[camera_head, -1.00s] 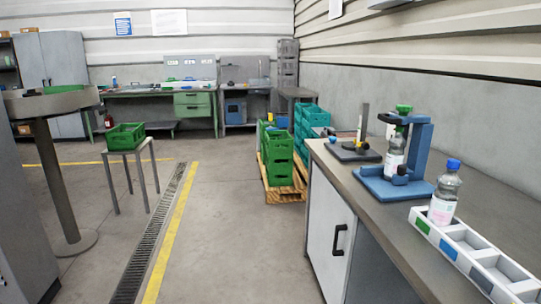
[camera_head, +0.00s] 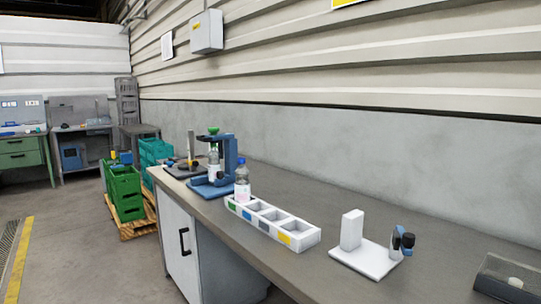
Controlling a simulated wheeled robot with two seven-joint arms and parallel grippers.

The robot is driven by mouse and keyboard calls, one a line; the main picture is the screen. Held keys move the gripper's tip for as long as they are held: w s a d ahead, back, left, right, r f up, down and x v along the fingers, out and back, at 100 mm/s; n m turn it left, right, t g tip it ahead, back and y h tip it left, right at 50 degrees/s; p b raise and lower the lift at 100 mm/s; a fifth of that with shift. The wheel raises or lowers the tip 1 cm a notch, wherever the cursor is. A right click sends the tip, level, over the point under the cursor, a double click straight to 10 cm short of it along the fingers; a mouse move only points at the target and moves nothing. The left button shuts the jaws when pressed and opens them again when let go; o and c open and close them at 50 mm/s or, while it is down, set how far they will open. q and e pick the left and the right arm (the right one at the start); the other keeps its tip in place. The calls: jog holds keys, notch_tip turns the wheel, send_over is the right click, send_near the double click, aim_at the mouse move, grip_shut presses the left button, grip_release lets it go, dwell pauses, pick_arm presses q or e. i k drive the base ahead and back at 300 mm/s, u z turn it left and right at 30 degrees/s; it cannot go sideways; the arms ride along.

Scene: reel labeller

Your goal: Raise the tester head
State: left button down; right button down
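The blue tester stand (camera_head: 230,160) is on the grey bench, toward its far left end. A green-topped part, which looks like the tester head (camera_head: 213,131), sits at the top of the stand. A clear bottle (camera_head: 214,165) stands upright beneath it on the blue base; whether the head touches the bottle is too small to tell. Neither of my grippers is in view.
A dark stand (camera_head: 186,166) is left of the tester. A white plate with an upright block (camera_head: 352,230) and a dark clamp-like part (camera_head: 403,241) lie right of the tray. Green crates on a pallet (camera_head: 139,228) stand beyond the bench. Floor at left is clear.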

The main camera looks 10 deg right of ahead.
aim_at(217, 139)
jog(key=u, duration=0.9)
jog(key=i, duration=2.1)
jog(key=z, duration=0.5)
